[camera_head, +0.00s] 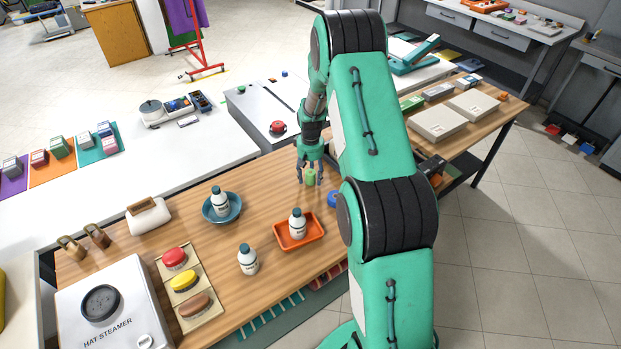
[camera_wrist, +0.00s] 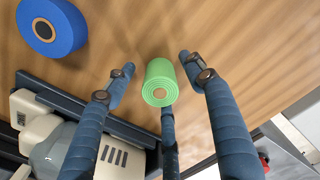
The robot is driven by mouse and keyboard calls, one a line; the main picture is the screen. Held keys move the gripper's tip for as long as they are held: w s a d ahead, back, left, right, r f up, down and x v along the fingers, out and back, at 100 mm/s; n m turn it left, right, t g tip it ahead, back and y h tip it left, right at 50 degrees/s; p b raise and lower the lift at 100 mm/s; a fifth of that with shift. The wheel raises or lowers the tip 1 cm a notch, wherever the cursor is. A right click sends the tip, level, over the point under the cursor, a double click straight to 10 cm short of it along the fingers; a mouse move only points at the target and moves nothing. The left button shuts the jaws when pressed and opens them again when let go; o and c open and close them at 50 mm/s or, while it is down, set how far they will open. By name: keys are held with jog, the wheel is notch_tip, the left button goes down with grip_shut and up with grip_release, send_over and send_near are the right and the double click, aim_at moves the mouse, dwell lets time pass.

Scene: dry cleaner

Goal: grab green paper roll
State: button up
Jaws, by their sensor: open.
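The green paper roll (camera_head: 310,177) stands on the wooden table, right below my gripper (camera_head: 309,172) in the head view. In the wrist view the green roll (camera_wrist: 160,84) shows its round end with a pale core, and it lies between the spread fingers of my gripper (camera_wrist: 158,75). The fingers are open, with visible gaps on both sides of the roll. A third finger shows below the roll in that view. Whether any finger touches the roll cannot be told.
A blue roll (camera_wrist: 52,27) stands nearby; it is partly hidden by my arm in the head view (camera_head: 333,199). An orange tray (camera_head: 280,236) with a bottle and a blue bowl (camera_head: 207,214) with a bottle are left of my arm. Bare table lies between them and my gripper.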

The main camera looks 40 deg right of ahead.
aim_at(311, 173)
jog(key=c, duration=1.3)
jog(key=shift+o, duration=0.2)
jog(key=shift+r, duration=0.55)
jog(key=r, duration=0.1)
jog(key=r+p, duration=0.1)
jog(key=shift+s+a+r, duration=0.1)
jog(key=shift+s+r, duration=0.1)
jog(key=shift+r, duration=0.15)
jog(key=s+a, duration=0.2)
jog(key=s, duration=0.2)
jog(key=s+a+p, duration=0.1)
jog(key=s+a, duration=0.1)
jog(key=s, duration=0.3)
jog(key=s+a+r, duration=0.1)
jog(key=s+a, duration=0.1)
jog(key=s, duration=0.3)
jog(key=shift+s+a+p, duration=0.1)
jog(key=shift+s+p, duration=0.05)
jog(key=shift+p, duration=0.15)
jog(key=shift+r, duration=0.1)
